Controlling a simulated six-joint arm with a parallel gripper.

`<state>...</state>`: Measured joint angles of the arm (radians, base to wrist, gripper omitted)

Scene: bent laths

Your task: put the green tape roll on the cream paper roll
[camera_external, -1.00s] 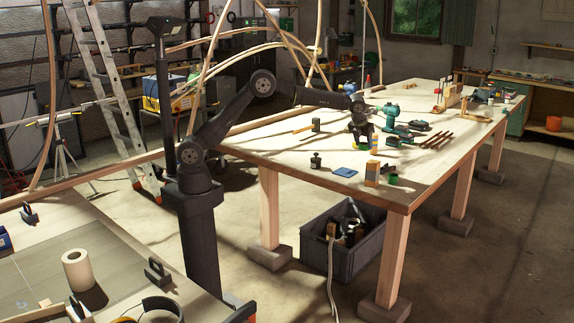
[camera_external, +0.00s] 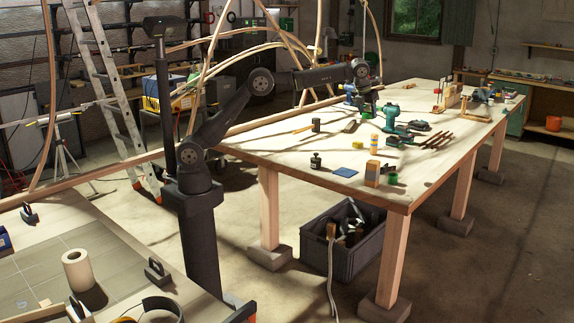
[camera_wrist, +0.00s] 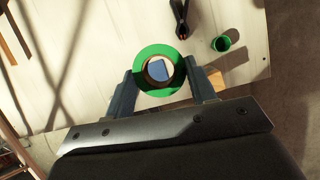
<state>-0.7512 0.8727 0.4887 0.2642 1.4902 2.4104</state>
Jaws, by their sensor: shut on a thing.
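The green tape roll (camera_wrist: 159,50) shows in the wrist view as a ring between the two fingers of my gripper (camera_wrist: 159,70). The gripper is shut on it, one finger at each side. In the external view my gripper (camera_external: 367,106) is raised above the big wooden table; the tape roll is too small to make out clearly there. The cream paper roll (camera_external: 77,270) stands upright on the near table at the lower left, far from my gripper. It is not in the wrist view.
The near table also holds a dark handled block (camera_external: 157,271) and a dark curved band (camera_external: 160,308). The big table carries a blue pad (camera_external: 345,172), a wooden block (camera_external: 372,174), a green cup (camera_wrist: 222,43) and a teal tool (camera_external: 390,118). A ladder (camera_external: 115,100) stands behind my arm.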

